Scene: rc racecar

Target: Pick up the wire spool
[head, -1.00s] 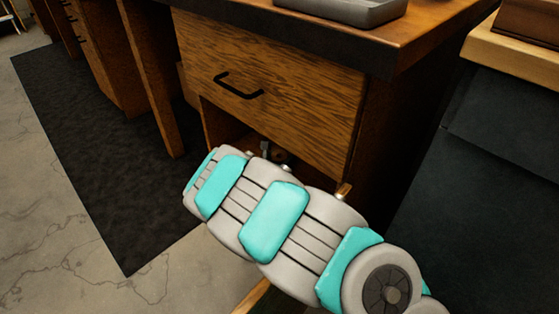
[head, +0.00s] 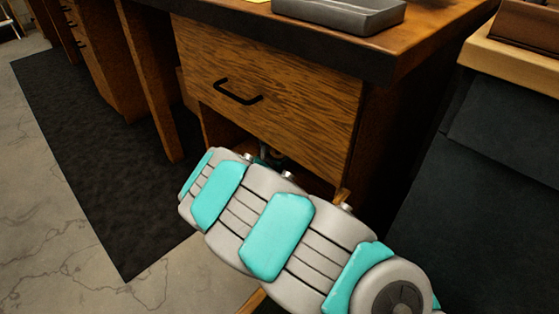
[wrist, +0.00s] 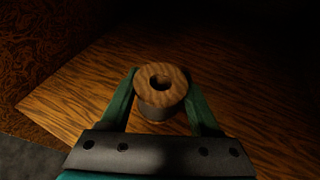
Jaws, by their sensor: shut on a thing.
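The wire spool (wrist: 177,82) shows in the wrist view with a round wooden top flange, a hole in its middle and a darker body below. My gripper (wrist: 161,92) has one green finger on each side of it and is shut on it. The spool stands upright over a wood-grained surface (wrist: 80,90); I cannot tell whether it touches that surface. In the head view my arm reaches into the opening under the desk drawer. The spool cannot be made out there, and my gripper is mostly hidden behind my arm.
The wooden drawer front (head: 265,85) with a black handle (head: 237,92) is just above my arm. A grey tray (head: 340,12) lies on the desk top. A dark cabinet (head: 480,190) stands at the right. A black mat (head: 90,150) covers the floor at left.

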